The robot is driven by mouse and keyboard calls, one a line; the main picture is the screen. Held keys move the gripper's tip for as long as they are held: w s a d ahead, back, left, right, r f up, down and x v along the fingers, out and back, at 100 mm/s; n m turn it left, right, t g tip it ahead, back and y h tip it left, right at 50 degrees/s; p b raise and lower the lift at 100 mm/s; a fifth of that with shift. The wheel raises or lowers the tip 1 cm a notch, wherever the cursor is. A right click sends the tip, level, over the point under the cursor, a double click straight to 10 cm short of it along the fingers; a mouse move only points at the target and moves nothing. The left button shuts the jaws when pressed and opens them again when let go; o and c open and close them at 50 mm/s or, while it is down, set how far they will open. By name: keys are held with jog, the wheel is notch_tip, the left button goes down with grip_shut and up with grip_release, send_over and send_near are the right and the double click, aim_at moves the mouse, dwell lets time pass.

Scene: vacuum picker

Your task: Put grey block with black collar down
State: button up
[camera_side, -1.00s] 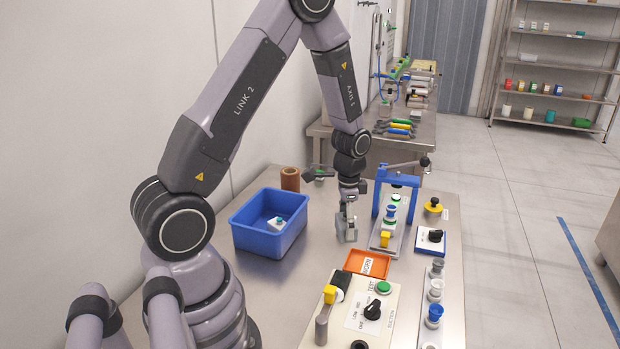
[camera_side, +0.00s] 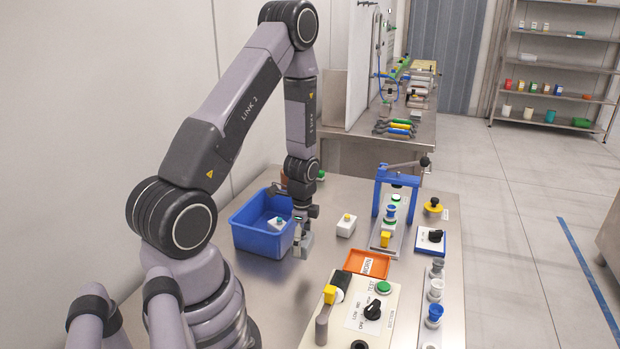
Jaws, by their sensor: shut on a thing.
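My gripper (camera_side: 303,243) hangs pointing down just right of the blue bin (camera_side: 250,238), low over the steel table. It is shut on the grey block (camera_side: 305,246), of which only a small grey part shows between and below the fingers. The black collar cannot be made out at this size. I cannot tell whether the block touches the table.
A white block with a yellow-orange top (camera_side: 346,226) stands right of my gripper. A white block with a teal top (camera_side: 277,223) lies in the bin. The orange tray (camera_side: 367,264), blue press frame (camera_side: 397,181) and test panel (camera_side: 352,310) are further right. Bare table lies in front.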

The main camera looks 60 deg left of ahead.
jog(key=shift+f, duration=3.2)
jog(key=shift+f, duration=0.1)
jog(key=o, duration=1.2)
jog(key=shift+f, duration=0.1)
jog(key=r, duration=1.3)
jog(key=shift+s+a+r, duration=0.1)
jog(key=shift+s+r, duration=0.25)
jog(key=shift+s, duration=0.05)
notch_tip(320, 180, up, 7)
jog(key=n+t, duration=0.1)
send_over(303, 270)
jog(key=d, duration=0.3)
jog(key=d+r+n+t, duration=0.15)
jog(key=d+r, duration=0.25)
jog(key=r, duration=0.5)
jog(key=s+d+r+n+t, duration=0.1)
jog(key=s+d+r+n, duration=0.1)
jog(key=s+d+r, duration=0.1)
jog(key=s+d+r+n+t, duration=0.1)
jog(key=s+d+r, duration=0.2)
jog(key=s+r, duration=0.1)
jog(key=s+d+r+n+t, duration=0.1)
jog(key=s+d+r+n, duration=0.1)
jog(key=s+d+r, duration=0.1)
jog(key=shift+s+r+n, duration=0.35)
jog(key=shift+s+r, duration=0.05)
jog(key=shift+s, duration=0.3)
